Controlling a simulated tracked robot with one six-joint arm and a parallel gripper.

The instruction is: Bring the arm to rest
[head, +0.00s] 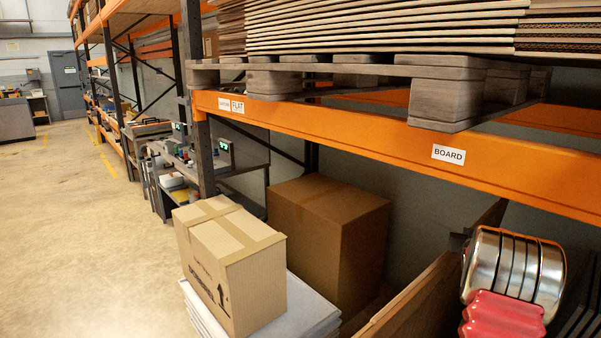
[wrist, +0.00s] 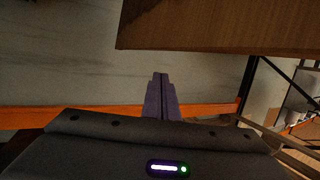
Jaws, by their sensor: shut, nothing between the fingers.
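In the wrist view my gripper (wrist: 160,76) points away from the camera with its two dark purple fingers together. They are shut and nothing is held between them. The dark wrist housing with a lit indicator fills the bottom of that view. The fingertips show against a grey wall surface, below a brown wood-like panel or box (wrist: 220,28); I cannot tell the gap between them. In the head view I cannot make out the gripper.
An orange rack beam (head: 350,135) carries a pallet (head: 450,95) of flat cardboard. Below are a taped carton (head: 250,280) on a pale stack and a larger brown box (head: 335,225). Shiny metal rounds (head: 515,270) and a red ribbed thing (head: 502,315) are at right. Floor (head: 80,235) at left is clear.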

